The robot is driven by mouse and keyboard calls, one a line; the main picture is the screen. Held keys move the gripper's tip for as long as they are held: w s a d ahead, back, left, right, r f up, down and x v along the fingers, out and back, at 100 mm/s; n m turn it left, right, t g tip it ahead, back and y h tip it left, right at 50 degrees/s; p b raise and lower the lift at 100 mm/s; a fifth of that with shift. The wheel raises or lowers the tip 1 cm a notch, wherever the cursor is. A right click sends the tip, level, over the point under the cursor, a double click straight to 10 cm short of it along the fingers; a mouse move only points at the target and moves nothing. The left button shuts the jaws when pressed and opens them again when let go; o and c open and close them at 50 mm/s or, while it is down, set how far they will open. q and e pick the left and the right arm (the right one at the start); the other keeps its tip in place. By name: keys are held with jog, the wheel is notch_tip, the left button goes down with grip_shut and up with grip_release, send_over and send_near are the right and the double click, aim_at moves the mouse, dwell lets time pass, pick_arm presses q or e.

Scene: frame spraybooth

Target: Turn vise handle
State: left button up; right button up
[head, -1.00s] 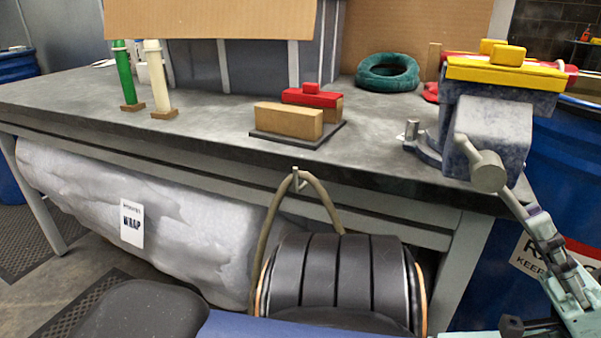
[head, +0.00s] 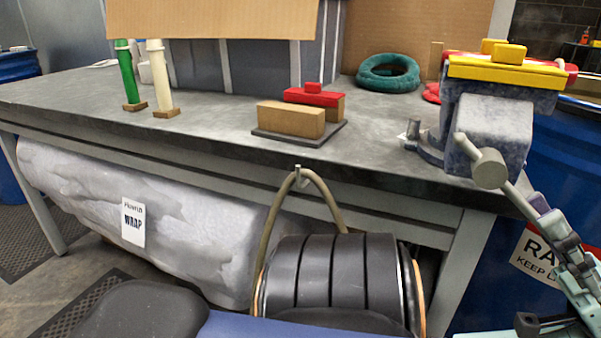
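The blue-grey vise (head: 490,120) with yellow and red jaw parts stands at the right end of the workbench. Its vise handle (head: 511,192), a thin grey bar, passes through a round grey knob (head: 489,168) and slants down to the right past the bench edge. My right gripper (head: 543,212) is at the lower end of the bar, with a purple pad beside it. The fingers overlap the bar's end, so I cannot tell whether they are closed on it. My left gripper is not in view.
The workbench (head: 215,120) carries wooden and red blocks on a dark plate (head: 335,129), a teal ring (head: 388,73), and green and cream posts at left. A blue drum (head: 570,160) stands behind my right arm. A hose loop (head: 325,195) hangs at the front.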

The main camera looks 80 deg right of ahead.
jog(key=shift+d+f, duration=0.1)
jog(key=shift+d, duration=0.1)
jog(key=shift+s+a+f, duration=0.1)
jog(key=shift+s, duration=0.05)
jog(key=v, duration=0.7)
jog(key=shift+s, duration=0.15)
